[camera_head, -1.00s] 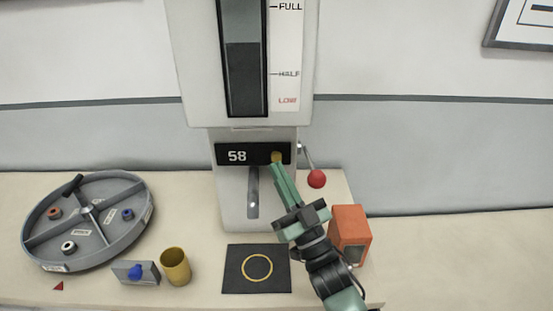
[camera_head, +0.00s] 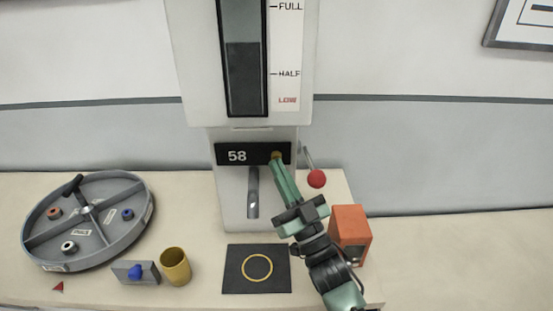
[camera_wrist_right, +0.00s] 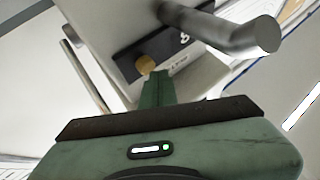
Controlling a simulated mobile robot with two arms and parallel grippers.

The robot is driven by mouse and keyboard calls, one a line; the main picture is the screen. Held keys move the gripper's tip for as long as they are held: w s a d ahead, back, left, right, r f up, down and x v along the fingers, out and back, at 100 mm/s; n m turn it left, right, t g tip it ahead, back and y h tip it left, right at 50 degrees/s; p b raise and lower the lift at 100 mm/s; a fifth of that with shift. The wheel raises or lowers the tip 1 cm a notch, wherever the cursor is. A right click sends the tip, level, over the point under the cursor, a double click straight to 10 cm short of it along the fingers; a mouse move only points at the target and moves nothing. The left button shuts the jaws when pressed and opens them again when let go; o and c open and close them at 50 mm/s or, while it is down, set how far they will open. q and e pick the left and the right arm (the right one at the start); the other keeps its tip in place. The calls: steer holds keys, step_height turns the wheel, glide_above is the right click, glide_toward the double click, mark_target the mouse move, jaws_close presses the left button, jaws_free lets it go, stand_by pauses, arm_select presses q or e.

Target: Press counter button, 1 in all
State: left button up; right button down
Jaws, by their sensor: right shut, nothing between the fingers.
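The counter is a black panel (camera_head: 235,154) on the front of the white dispenser, and its display reads 58. A round yellow-brown button (camera_head: 277,156) sits at the panel's right side. In the right wrist view the button (camera_wrist_right: 145,64) shows just beyond my fingertips. My right gripper (camera_head: 278,166) is shut and empty, its tips at the button's lower edge, partly covering it. I cannot tell whether they touch. In the right wrist view my gripper (camera_wrist_right: 157,76) points at the button. My left gripper is not in view.
A lever with a red knob (camera_head: 316,178) is right of the panel. A metal spout (camera_head: 253,192) hangs below it. A black mat with a yellow ring (camera_head: 236,284), an orange box (camera_head: 350,222), a yellow cup (camera_head: 176,268), a blue-knobbed block (camera_head: 149,275) and a round divided tray (camera_head: 142,228) stand around.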

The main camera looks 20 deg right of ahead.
steer(key=shift+w+d, duration=0.25)
steer(key=shift+w, duration=0.5)
stand_by(0.5)
steer(key=shift+s, duration=0.15)
steer(key=shift+s+a, duration=0.2)
steer(key=shift+s, duration=0.35)
steer(key=shift+s+a, duration=0.15)
steer(key=shift+s, duration=0.35)
steer(key=s, duration=0.2)
steer(key=s+a+p, duration=0.1)
steer(key=s, duration=0.1)
steer(key=shift+s+a+p, duration=0.2)
steer(key=shift+s+p, duration=0.1)
steer(key=shift+s, duration=0.1)
steer(key=shift+f, duration=0.1)
stand_by(0.5)
